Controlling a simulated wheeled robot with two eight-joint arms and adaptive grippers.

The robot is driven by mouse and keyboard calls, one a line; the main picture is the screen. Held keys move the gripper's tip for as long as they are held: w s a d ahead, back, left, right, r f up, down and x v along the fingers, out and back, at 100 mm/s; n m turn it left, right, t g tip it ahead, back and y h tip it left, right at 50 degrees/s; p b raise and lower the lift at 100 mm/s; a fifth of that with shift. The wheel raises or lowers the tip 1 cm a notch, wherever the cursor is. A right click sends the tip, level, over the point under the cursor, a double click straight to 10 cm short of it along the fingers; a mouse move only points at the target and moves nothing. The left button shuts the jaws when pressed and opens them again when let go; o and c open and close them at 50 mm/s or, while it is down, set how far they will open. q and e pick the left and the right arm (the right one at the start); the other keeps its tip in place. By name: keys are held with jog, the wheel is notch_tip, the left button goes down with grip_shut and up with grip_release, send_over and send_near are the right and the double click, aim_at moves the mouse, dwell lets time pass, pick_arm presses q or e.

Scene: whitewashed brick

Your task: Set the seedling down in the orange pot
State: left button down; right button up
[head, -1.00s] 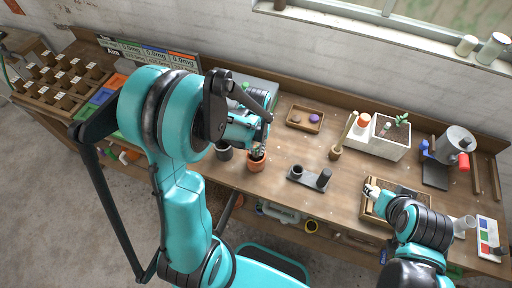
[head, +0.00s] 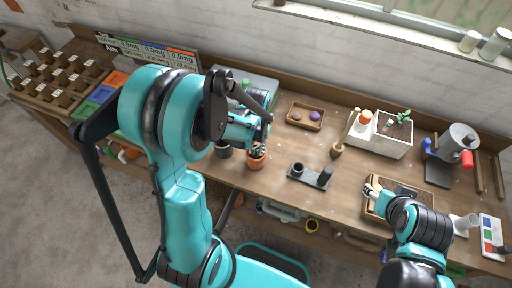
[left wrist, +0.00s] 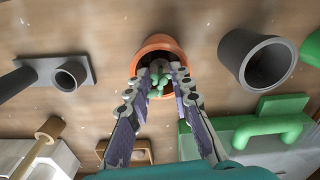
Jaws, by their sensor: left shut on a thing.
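The orange pot (head: 257,162) stands upright near the front edge of the workbench. In the left wrist view the pot (left wrist: 161,42) shows as a round rim with dark inside. The green seedling (left wrist: 158,82) is between my left fingertips, in front of the pot's mouth. It also shows at the top of the pot in the head view (head: 258,150). My left gripper (left wrist: 160,76) is shut on the seedling, with its tips at the pot's rim. I cannot tell whether the seedling touches the pot's bottom. My right gripper (head: 373,191) is by a wooden tray, its jaws too small to read.
A dark grey pot (left wrist: 257,58) stands beside the orange pot. A grey holder with cups (head: 310,175) is to the right. A small wooden dish (head: 305,116) and a white planter (head: 385,139) stand further back. Bare bench lies between the orange pot and the holder.

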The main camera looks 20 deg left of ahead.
dwell(0.3)
pick_arm(q)
jog(key=c, duration=1.3)
grip_release()
notch_tip(320, 180, up, 12)
jog(key=s+d+f+t+b, duration=0.1)
jog(key=s+f+t+b, duration=0.1)
jog(key=s+f+b, duration=0.1)
jog(key=s+d+f+m+t+b, duration=0.1)
jog(key=s+f+t+b, duration=0.1)
jog(key=b, duration=0.4)
jog(key=s+d+f+m+t+b, duration=0.1)
jog(key=s+f+t+b, duration=0.2)
jog(key=f+b, duration=0.1)
jog(key=shift+s+d, duration=0.25)
jog(key=shift+s, duration=0.1)
